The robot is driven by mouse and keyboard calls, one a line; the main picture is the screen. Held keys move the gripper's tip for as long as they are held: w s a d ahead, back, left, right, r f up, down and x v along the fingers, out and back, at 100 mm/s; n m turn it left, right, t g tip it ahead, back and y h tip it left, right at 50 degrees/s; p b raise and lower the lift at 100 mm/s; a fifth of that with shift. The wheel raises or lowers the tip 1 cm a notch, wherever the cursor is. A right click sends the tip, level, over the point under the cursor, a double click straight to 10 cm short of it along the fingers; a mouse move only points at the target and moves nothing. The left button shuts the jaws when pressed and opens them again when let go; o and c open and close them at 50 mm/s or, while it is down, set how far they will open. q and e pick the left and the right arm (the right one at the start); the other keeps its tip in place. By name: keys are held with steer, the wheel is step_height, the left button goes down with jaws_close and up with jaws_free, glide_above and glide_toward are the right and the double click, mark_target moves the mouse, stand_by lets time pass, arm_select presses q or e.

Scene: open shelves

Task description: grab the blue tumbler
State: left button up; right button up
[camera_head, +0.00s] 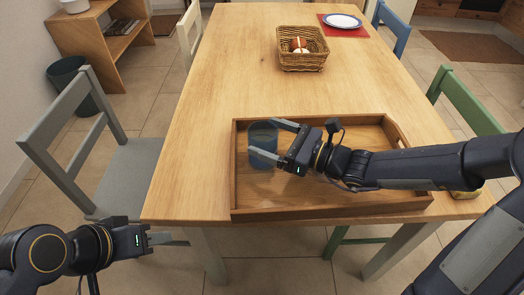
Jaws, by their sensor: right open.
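The blue tumbler (263,136) stands upright in the left part of a wooden tray (330,210) on the table. It is dark blue and looks see-through. My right gripper (262,138) reaches over the tray from the right, with its open fingers on either side of the tumbler. I cannot tell whether the fingers touch it. My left gripper (172,237) is off the table at the lower left, far from the tumbler; its fingers are hard to make out.
A wicker basket (302,62) with round items stands farther back on the wooden table (215,75). A white and blue plate (342,21) lies on a red mat behind it. Chairs flank the table: grey (55,130) at left, green (465,100) at right.

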mark_target(251, 131)
steer(key=x, duration=0.3)
steer(key=shift+w+a, duration=0.1)
steer(key=shift+a, duration=0.3)
steer(key=c, duration=1.2)
